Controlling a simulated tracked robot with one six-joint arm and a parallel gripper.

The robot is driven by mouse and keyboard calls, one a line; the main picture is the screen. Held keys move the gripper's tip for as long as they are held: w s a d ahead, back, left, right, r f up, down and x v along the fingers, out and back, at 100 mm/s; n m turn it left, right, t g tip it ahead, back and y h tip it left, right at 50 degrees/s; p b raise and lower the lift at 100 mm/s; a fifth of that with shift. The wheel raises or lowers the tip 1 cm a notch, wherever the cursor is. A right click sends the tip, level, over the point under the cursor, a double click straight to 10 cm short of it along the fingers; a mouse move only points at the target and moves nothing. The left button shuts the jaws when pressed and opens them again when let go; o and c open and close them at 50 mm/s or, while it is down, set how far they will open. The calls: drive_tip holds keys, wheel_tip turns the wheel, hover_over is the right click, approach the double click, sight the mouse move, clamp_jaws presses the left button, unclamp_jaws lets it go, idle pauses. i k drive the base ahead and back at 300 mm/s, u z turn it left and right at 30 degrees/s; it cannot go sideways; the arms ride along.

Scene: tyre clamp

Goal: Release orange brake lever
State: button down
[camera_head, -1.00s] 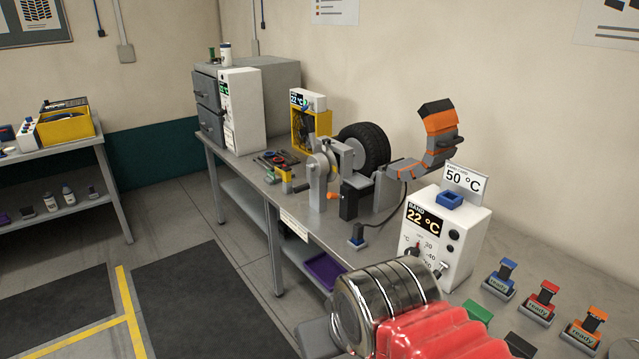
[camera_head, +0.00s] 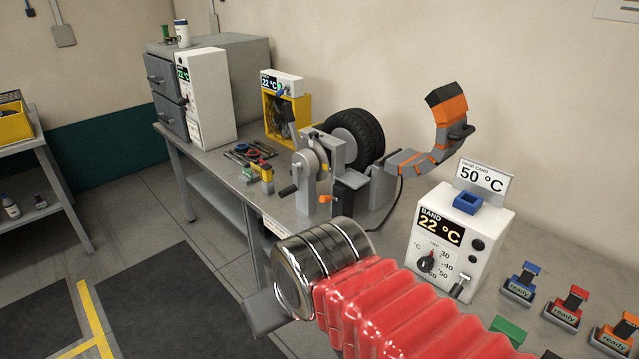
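A small orange lever (camera_head: 325,198) sticks out low on the front of the clamp stand (camera_head: 309,180), beside a black block (camera_head: 346,190). I take it to be the brake lever. A grey crank with a dark handle (camera_head: 288,190) is on the stand's left side, and a black tyre (camera_head: 362,136) stands behind it. My arm, with red bellows and chrome rings, crosses the lower middle. My gripper (camera_head: 262,314) shows only as a grey piece at the arm's left end, apart from the lever and nearer to me. Its fingertips are hidden, so its opening cannot be told.
A curved orange-and-grey segmented band (camera_head: 447,110) rises right of the tyre. A white control box (camera_head: 450,240) reads 22 °C, with a 50 °C card (camera_head: 484,180) behind it. Several small coloured clamps marked "ready" stand at right. Tools and a grey cabinet (camera_head: 240,85) are on the left.

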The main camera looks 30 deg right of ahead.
sight(322, 198)
drive_tip(key=z, duration=0.1)
drive_tip(key=i, duration=1.1)
drive_tip(key=z, duration=0.2)
